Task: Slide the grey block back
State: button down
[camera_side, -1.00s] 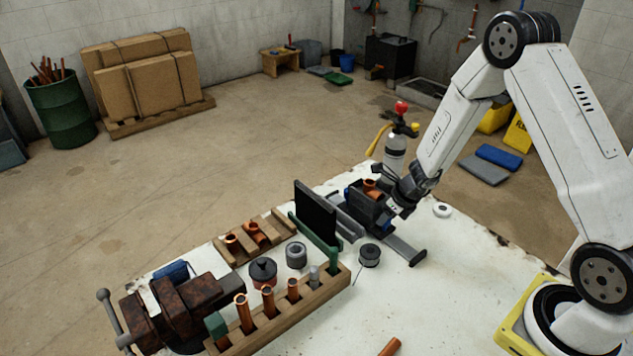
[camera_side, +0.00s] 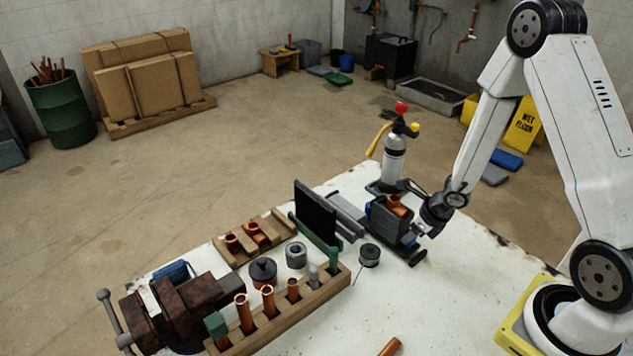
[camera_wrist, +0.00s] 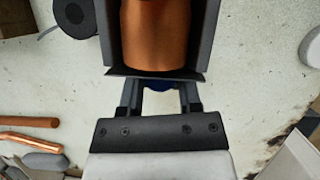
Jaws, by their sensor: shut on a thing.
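The grey block (camera_side: 381,222) is a dark grey, box-like carriage on a grey rail (camera_side: 347,208) on the white bench. It carries a copper pipe piece (camera_side: 396,205) and stands near the rail's front right end. It fills the top of the wrist view (camera_wrist: 105,35), with the copper piece (camera_wrist: 156,35) inside. My gripper (camera_side: 420,218) is at its right side. In the wrist view my gripper (camera_wrist: 160,97) is shut at a blue part (camera_wrist: 158,85) on the block's near wall. The exact grip is partly hidden beneath the block.
A gas torch (camera_side: 394,160) stands just behind the block. A solder spool (camera_side: 369,255) sits close in front. A wooden rack (camera_side: 285,315) and a rusty vise (camera_side: 185,310) are at left.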

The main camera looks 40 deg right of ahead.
jog(key=shift+s, duration=0.75)
jog(key=shift+c, duration=1.4)
grip_release()
jog(key=shift+r, duration=0.1)
jog(key=shift+s+d+r, duration=0.1)
jog(key=shift+s+r, duration=0.05)
jog(key=shift+r, duration=0.5)
jog(key=v, duration=0.6)
jog(key=shift+s+r, duration=0.1)
jog(key=shift+s, duration=0.05)
